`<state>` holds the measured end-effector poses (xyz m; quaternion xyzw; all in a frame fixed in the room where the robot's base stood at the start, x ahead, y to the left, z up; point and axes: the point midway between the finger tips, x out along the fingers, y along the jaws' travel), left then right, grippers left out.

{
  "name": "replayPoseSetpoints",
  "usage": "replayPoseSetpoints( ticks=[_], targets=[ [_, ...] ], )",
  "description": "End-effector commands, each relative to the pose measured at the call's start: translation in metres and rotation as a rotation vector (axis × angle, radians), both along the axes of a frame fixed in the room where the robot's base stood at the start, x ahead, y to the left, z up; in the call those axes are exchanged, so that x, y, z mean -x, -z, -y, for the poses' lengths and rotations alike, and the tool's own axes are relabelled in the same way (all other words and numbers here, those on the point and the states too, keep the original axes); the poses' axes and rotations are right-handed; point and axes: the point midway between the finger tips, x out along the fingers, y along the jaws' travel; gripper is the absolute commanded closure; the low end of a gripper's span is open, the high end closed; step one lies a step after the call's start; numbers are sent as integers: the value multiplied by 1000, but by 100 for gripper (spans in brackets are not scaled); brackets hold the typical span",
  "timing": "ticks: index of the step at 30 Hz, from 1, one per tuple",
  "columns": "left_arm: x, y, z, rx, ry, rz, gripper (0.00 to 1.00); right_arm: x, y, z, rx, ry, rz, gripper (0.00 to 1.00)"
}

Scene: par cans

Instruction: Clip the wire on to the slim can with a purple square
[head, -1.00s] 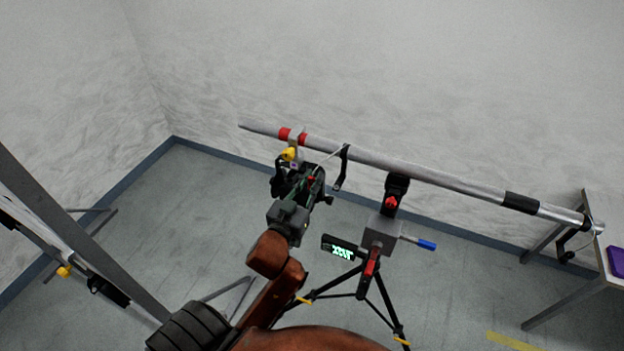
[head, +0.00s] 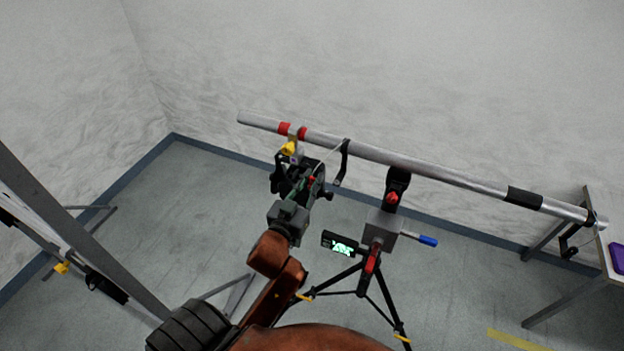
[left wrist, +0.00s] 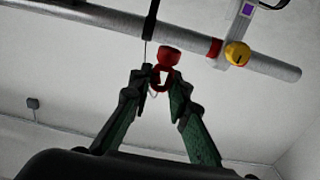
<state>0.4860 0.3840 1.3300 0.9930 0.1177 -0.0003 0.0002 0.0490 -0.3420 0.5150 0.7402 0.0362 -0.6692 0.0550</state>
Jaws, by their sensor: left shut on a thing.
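My left gripper (head: 313,176) is just below the silver pole. In the left wrist view its fingers (left wrist: 160,88) close around a small red clip (left wrist: 168,55), with a thin wire (left wrist: 147,52) at the left finger. In the head view the wire (head: 329,155) runs up to a black hook (head: 343,165) on the pole. A pale bracket with a purple square (left wrist: 249,9) shows at the top of the left wrist view, right of the clip and apart from it. A yellow knob (left wrist: 237,53) sits below that bracket. The can's body is not clearly visible. My right gripper is out of view.
The silver pole (head: 430,172) spans the view on a black tripod (head: 385,292) with a grey box (head: 381,229) and a lit display (head: 342,244). A table (head: 594,268) with a purple item (head: 617,258) stands right. Another stand (head: 68,228) is at left.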

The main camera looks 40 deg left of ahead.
Motion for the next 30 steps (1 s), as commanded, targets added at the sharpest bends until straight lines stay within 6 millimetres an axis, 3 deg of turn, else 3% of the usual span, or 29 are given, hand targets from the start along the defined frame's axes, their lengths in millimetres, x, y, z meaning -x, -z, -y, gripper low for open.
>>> replayPoseSetpoints(
  ticks=[30],
  targets=[
    [0,25,0,0,0,0,100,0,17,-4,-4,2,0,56]
  ],
)
